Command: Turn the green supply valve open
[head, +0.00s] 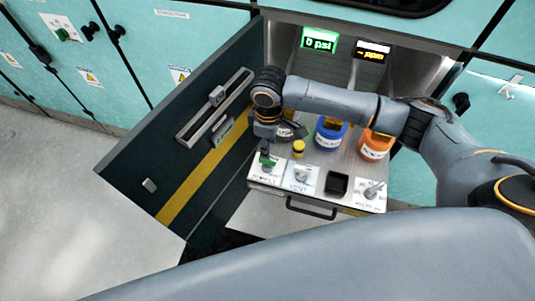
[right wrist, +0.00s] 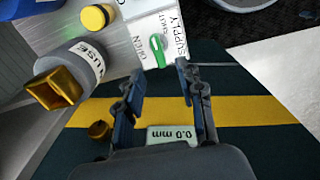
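The green supply valve (head: 269,162) sits on the white SUPPLY plate at the left end of the panel's front edge. In the right wrist view its green handle (right wrist: 157,48) shows on the plate, with the word SUPPLY beside it. My right gripper (head: 266,148) is at the valve in the head view and partly covers it. In the right wrist view my right gripper (right wrist: 159,72) is open, its fingers apart, with the handle just beyond the gap between the fingertips. I see nothing between the fingers. My left gripper is not in view.
A VENT valve (head: 302,177), a black square socket (head: 337,184) and another valve (head: 372,190) line the front edge. Behind them stand a yellow-topped knob (head: 298,147), a blue container (head: 329,134) and an orange one (head: 375,145). The display (head: 319,40) reads 0 psi. An open dark door (head: 150,150) stands left.

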